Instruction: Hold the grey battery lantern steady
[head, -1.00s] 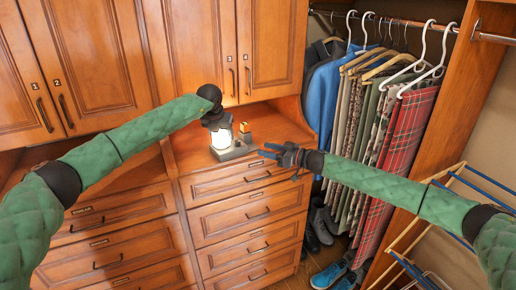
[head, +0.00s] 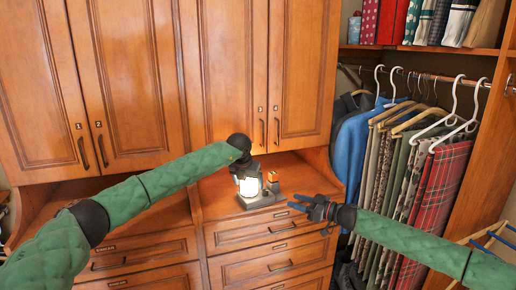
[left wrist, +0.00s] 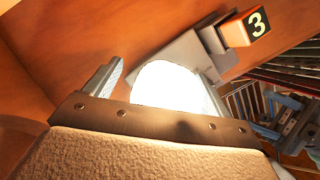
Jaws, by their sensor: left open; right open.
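The grey battery lantern (head: 249,187) stands on the wooden counter, its lamp glowing white. In the left wrist view its bright dome (left wrist: 167,86) shows between my fingers. My left gripper (head: 245,172) is open and points down over the lantern, one finger on each side in the left wrist view (left wrist: 158,82). I cannot tell whether the fingers touch it. My right gripper (head: 293,203) is open and empty, in front of the counter and to the right of the lantern.
Closed cabinet doors (head: 235,80) rise behind, drawers (head: 270,249) lie below. Hanging clothes (head: 410,190) and a drying rack (head: 492,240) are at right.

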